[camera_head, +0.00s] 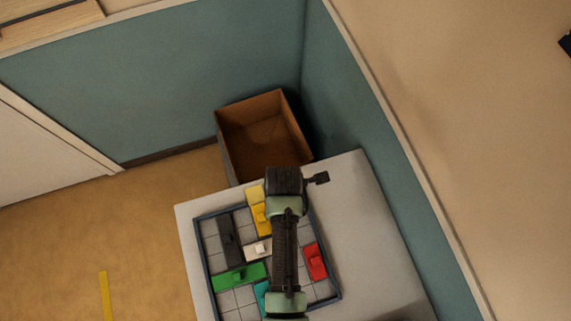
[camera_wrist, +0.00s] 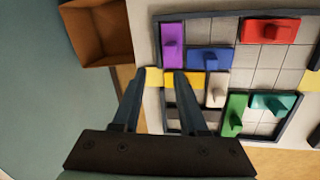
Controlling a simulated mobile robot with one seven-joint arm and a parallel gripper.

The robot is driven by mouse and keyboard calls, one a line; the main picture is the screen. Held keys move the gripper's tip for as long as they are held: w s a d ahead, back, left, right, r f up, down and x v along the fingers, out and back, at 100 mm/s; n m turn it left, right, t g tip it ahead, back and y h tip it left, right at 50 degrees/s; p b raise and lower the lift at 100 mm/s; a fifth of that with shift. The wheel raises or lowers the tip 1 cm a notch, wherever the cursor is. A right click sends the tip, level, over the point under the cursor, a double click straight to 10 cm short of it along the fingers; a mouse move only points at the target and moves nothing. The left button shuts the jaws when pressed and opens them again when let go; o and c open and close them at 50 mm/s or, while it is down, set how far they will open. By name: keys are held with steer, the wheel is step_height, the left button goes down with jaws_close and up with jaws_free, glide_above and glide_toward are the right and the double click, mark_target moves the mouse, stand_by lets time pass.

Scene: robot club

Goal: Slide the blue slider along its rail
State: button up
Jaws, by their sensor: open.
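The blue slider (camera_wrist: 209,59) is a flat blue block with a raised knob on a framed grid board. In the wrist view it lies right of the purple block and above the white block. The arm hides it in the head view. My gripper (camera_wrist: 160,75) is open and empty, with its fingers apart at the board's left side in the wrist view. The right fingertip shows just below the purple block, left of and apart from the blue slider. The left fingertip shows outside the frame. Height above the board is unclear.
Other blocks are purple (camera_wrist: 172,45), red (camera_wrist: 270,30), white (camera_wrist: 217,88), green (camera_wrist: 235,113) and teal (camera_wrist: 273,102). The head view shows a yellow block (camera_head: 260,219) and a dark block (camera_head: 228,240). An open brown box (camera_head: 226,150) stands beyond the pale table (camera_head: 385,240).

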steer(key=s+f, duration=0.1)
steer(key=s, duration=0.1)
steer(key=s+n+g, duration=0.1)
steer(key=s, duration=0.2)
steer(key=s+f+n+g+p, duration=0.1)
steer(key=s, duration=0.2)
steer(key=shift+d+f, duration=0.15)
steer(key=shift+f, duration=0.2)
steer(key=shift+s+f, duration=0.1)
steer(key=shift+f, duration=0.2)
steer(key=f+b, duration=0.1)
steer(key=b, duration=0.1)
steer(key=f+b, duration=0.4)
steer(key=shift+w+f, duration=0.25)
steer(key=shift+f+b, duration=1.5)
steer(key=shift+f, duration=0.55)
steer(key=shift+r, duration=0.15)
